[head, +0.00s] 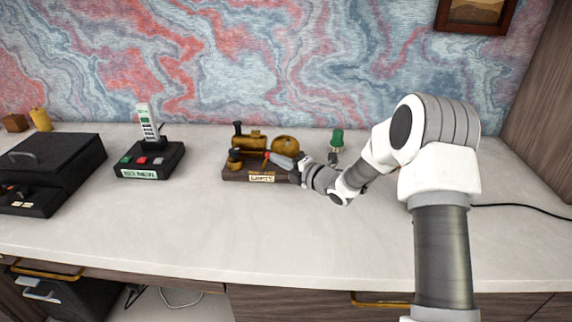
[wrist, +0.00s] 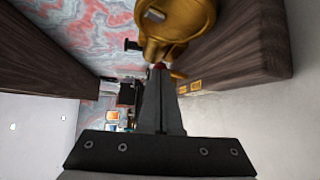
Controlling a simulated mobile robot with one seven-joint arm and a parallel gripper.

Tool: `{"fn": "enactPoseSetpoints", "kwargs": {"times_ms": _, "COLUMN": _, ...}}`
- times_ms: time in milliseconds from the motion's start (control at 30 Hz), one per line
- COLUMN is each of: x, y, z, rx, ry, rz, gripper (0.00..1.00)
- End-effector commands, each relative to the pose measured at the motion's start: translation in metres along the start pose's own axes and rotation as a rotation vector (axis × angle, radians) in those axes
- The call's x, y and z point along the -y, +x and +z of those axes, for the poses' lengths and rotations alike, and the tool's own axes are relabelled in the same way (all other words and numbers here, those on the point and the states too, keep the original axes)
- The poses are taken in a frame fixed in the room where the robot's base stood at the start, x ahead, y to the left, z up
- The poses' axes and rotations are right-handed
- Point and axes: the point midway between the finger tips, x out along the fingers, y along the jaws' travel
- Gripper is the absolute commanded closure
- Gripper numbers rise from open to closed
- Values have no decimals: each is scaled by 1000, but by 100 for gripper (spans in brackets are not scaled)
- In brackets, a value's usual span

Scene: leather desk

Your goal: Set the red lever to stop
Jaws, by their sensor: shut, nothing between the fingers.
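A brass engine-like device (head: 252,143) stands on a dark wooden base with a pale label, in the middle of the desk. In the wrist view its round brass body (wrist: 178,25) fills the top, beside the wooden base (wrist: 245,50). A small bit of the red lever (wrist: 160,66) shows right at my fingertips; the rest is hidden, and its setting cannot be read. My gripper (head: 271,155) reaches in from the right, low over the device's front. In the wrist view my gripper (wrist: 158,70) is shut, its tips touching or very near the red part.
A small green-topped item (head: 337,138) stands behind my arm. The light desk front (head: 180,235) is clear.

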Motion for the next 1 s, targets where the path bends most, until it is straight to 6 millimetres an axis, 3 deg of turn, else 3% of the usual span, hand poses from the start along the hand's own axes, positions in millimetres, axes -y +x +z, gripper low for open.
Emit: {"fn": "enactPoseSetpoints", "kwargs": {"times_ms": 1000, "x": -7, "y": 5, "z": -4, "rx": 0, "ry": -72, "rz": -81, "gripper": 100}}
